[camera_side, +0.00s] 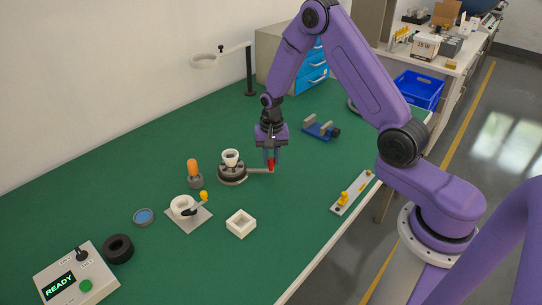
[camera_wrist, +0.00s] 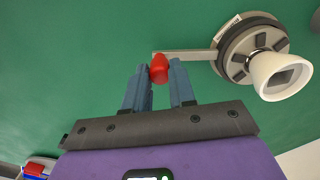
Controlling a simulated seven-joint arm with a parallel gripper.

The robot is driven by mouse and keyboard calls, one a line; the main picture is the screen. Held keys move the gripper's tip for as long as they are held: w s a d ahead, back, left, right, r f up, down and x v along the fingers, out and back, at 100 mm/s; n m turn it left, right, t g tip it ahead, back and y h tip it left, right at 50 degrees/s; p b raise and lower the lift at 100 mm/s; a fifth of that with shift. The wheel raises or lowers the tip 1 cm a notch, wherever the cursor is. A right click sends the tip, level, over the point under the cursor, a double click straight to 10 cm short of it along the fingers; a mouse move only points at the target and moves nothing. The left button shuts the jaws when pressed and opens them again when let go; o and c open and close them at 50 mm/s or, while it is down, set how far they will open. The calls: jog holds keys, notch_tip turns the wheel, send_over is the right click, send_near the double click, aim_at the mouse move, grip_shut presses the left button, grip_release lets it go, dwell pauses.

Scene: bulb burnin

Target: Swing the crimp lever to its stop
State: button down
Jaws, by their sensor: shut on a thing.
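The crimp lever (camera_side: 258,171) is a thin grey bar that runs out to the right from a round grey and black base (camera_side: 232,178). It ends in a red knob (camera_side: 271,164). In the wrist view the lever (camera_wrist: 190,55) runs left from the base (camera_wrist: 238,71) to the red knob (camera_wrist: 159,69). My gripper (camera_side: 270,161) points down over the lever's end. In the wrist view its fingers (camera_wrist: 160,67) are on either side of the knob, shut on it. A white cup-shaped part (camera_wrist: 283,75) sits on the base, and also shows in the side view (camera_side: 231,155).
Left of the base stand an orange-topped part (camera_side: 193,168) and a white ring fixture (camera_side: 184,206) with a yellow-tipped handle. A white square block (camera_side: 241,223) lies in front. A blue clamp (camera_side: 320,130) is behind. A metal strip (camera_side: 352,193) lies near the right edge.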

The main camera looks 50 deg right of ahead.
jog(key=shift+s+a, duration=0.1)
jog(key=shift+a, duration=0.05)
jog(key=c, duration=0.9)
grip_release()
notch_tip(320, 180, up, 18)
jog(key=shift+f, duration=0.25)
jog(key=s+a+r+n, duration=0.2)
jog(key=s+a+n, duration=0.8)
jog(key=s, duration=0.2)
jog(key=s+n, duration=0.3)
jog(key=s, duration=0.3)
jog(key=s+n, duration=0.4)
jog(key=s, duration=0.3)
jog(key=s+n, duration=0.4)
jog(key=s, duration=0.3)
jog(key=shift+s+d, duration=0.2)
